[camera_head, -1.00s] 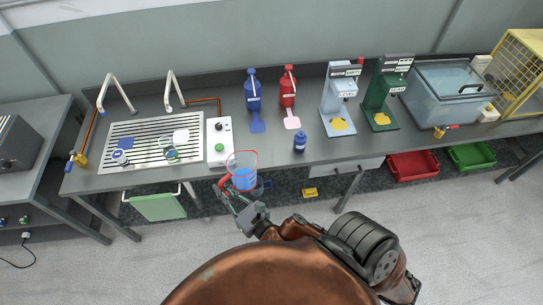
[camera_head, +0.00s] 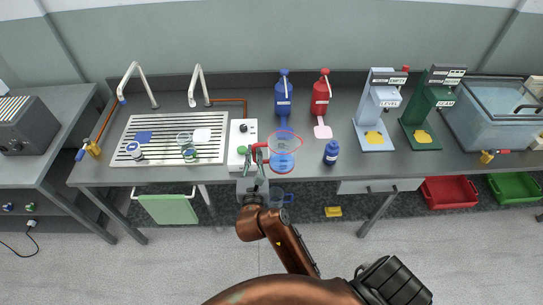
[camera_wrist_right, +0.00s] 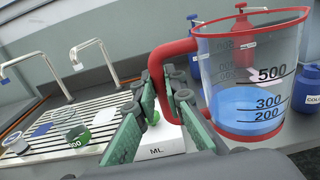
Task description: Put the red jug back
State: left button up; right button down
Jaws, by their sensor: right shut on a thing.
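The clear jug with red rim and handle (camera_head: 284,146) holds blue liquid. In the right wrist view the jug (camera_wrist_right: 250,75) appears upright, with the liquid above the 300 mark. My right gripper (camera_head: 258,160) is shut on its red handle; the green fingers also show in the right wrist view (camera_wrist_right: 160,88). In the head view the jug appears over the grey bench, just right of the white scale-like box (camera_head: 241,140). I cannot tell if its base touches the bench. My left gripper is out of view.
A draining rack (camera_head: 170,138) with small jars lies left. Blue (camera_head: 283,97) and red (camera_head: 320,97) pump bottles stand behind the jug. A small blue bottle (camera_head: 331,152) stands at its right. Light blue (camera_head: 378,105) and green (camera_head: 432,108) stands are farther right.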

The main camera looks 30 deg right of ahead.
jog(key=w+d+f+b, duration=0.1)
jog(key=w+d+f, duration=0.1)
jog(key=w+f, duration=0.1)
jog(key=w+d+f+b, duration=0.2)
jog(key=w+d+f, duration=0.1)
jog(key=f, duration=0.2)
jog(key=w+d+f+b, duration=0.1)
jog(key=w+d+f, duration=0.2)
jog(key=shift+w+d+f, duration=0.1)
jog(key=shift+w+f, duration=0.1)
jog(key=shift+f, duration=0.2)
jog(key=shift+f+b, duration=0.3)
jog(key=shift+b, duration=0.05)
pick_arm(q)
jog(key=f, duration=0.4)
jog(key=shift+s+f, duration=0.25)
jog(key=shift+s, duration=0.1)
pick_arm(e)
jog(key=shift+r, duration=0.15)
